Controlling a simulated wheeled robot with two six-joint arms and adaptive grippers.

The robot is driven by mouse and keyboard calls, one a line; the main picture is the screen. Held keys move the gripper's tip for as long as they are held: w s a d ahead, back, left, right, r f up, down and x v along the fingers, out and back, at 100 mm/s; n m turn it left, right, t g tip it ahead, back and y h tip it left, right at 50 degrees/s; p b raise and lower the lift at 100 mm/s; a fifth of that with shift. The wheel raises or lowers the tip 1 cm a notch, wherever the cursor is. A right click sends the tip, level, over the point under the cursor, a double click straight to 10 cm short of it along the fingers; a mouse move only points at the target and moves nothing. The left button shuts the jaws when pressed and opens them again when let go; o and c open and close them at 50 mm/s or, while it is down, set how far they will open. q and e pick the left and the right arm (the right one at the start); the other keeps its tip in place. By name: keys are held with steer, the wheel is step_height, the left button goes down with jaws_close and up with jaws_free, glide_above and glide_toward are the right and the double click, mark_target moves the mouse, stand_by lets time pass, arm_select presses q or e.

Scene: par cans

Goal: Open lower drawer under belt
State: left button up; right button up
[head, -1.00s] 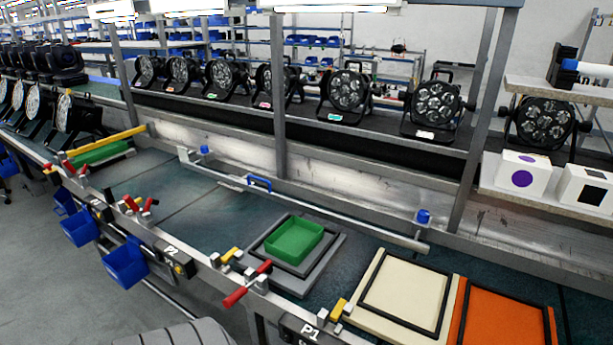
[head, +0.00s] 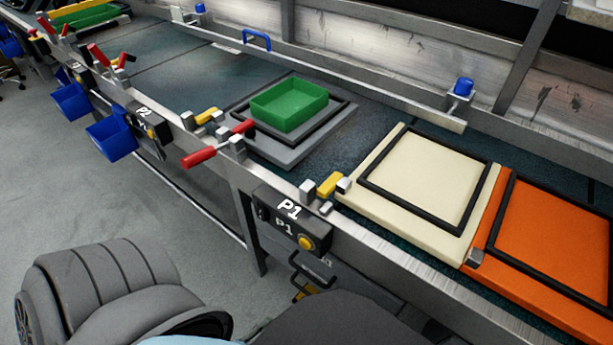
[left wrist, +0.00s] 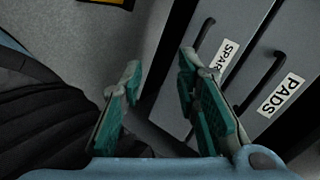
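Two grey drawer fronts show in the left wrist view, turned on a slant. One has a label starting "SPAR" (left wrist: 226,57) and a dark bar handle (left wrist: 203,38). The other, reading "PADS" (left wrist: 281,96), has its own dark handle (left wrist: 262,82); by the lettering it is the lower one. Both look shut. My left gripper (left wrist: 160,72) is open and empty, its right finger overlapping the SPAR front in the picture; its distance cannot be told. In the head view a dark handle (head: 312,268) shows under the belt, below the P1 box. My right gripper is out of view.
The belt bench has a metal front rail (head: 385,230) with a red lever (head: 205,155) and the P1 box (head: 292,222) sticking out. A green tray (head: 290,104), cream pad (head: 415,180) and orange pad (head: 550,250) lie on it. Blue bins (head: 110,138) hang left. Floor is clear left.

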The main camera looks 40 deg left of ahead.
mark_target(307, 291)
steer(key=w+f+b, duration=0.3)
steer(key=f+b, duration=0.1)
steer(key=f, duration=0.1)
arm_select(q)
steer(key=w+m+t+b, duration=0.1)
steer(key=w, duration=0.4)
steer(key=w+f+m+t+b, duration=0.1)
steer(key=w, duration=0.4)
steer(key=w+m+t+b, duration=0.1)
steer(key=w+m, duration=0.1)
steer(key=w, duration=0.3)
steer(key=shift+w+f, duration=0.15)
jaws_close()
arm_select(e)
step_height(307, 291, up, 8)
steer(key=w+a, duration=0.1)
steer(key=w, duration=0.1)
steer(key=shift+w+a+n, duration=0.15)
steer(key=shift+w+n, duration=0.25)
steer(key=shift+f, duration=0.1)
